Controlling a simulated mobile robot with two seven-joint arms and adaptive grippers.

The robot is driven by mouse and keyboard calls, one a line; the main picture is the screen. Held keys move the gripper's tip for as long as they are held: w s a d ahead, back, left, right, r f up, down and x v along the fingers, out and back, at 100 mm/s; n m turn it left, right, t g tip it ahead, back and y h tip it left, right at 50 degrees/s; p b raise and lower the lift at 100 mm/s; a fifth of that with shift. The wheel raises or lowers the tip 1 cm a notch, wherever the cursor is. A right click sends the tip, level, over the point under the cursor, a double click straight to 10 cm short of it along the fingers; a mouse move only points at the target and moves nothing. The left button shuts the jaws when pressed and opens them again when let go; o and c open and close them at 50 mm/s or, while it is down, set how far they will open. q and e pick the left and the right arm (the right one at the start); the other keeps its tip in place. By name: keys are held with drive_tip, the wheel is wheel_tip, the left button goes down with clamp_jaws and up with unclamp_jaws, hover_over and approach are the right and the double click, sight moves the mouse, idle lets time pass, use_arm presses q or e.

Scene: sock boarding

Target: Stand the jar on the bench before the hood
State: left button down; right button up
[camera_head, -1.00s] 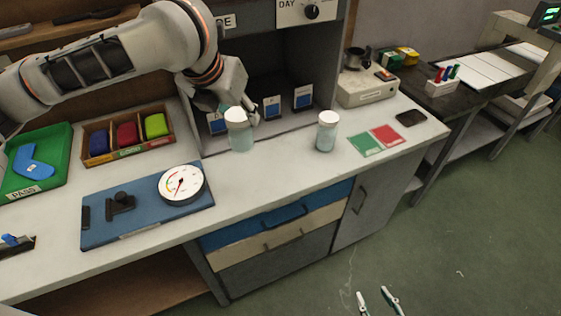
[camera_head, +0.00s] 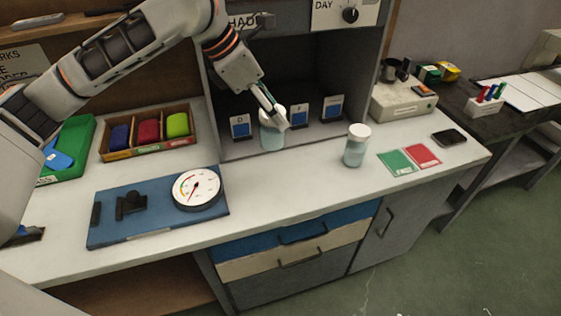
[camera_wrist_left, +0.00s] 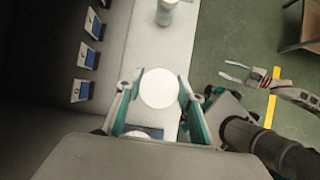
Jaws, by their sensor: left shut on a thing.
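My left gripper (camera_head: 276,116) is shut on a glass jar (camera_head: 270,138) with a white lid and pale blue-green contents. The jar is upright at the front of the grey hood's opening (camera_head: 228,155); I cannot tell whether its base touches the bench (camera_head: 310,177). In the left wrist view the white lid (camera_wrist_left: 158,88) sits between the two fingers (camera_wrist_left: 155,97). A second, similar jar (camera_head: 356,147) stands on the bench to the right, and also shows in the wrist view (camera_wrist_left: 165,12). My right gripper (camera_wrist_left: 234,72) is open and empty over the floor.
Cards (camera_head: 300,113) stand in the hood. A dial gauge (camera_head: 197,188) on a blue board, a tray of coloured bundles (camera_head: 149,132) and a green tray (camera_head: 80,135) lie left. Green and red cards (camera_head: 396,162) and a phone (camera_head: 449,138) lie right. The bench front is clear.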

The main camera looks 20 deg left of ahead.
sight(275, 145)
use_arm(q)
wheel_tip(275, 145, down, 9)
drive_tip(key=shift+f+b, duration=0.1)
drive_tip(key=shift+b, duration=0.8)
drive_tip(key=shift+f, duration=0.3)
wheel_tip(275, 145, down, 4)
drive_tip(key=shift+f+b, duration=0.1)
drive_tip(key=shift+b, duration=0.5)
drive_tip(key=c, duration=1.3)
unclamp_jaws()
use_arm(e)
drive_tip(key=shift+w+d+f, duration=0.2)
drive_tip(key=shift+d+f, duration=0.05)
drive_tip(key=shift+f, duration=0.15)
drive_tip(key=shift+w+d+f, duration=0.2)
drive_tip(key=shift+f, duration=0.2)
drive_tip(key=shift+s+f, duration=0.1)
drive_tip(key=shift+f, duration=0.05)
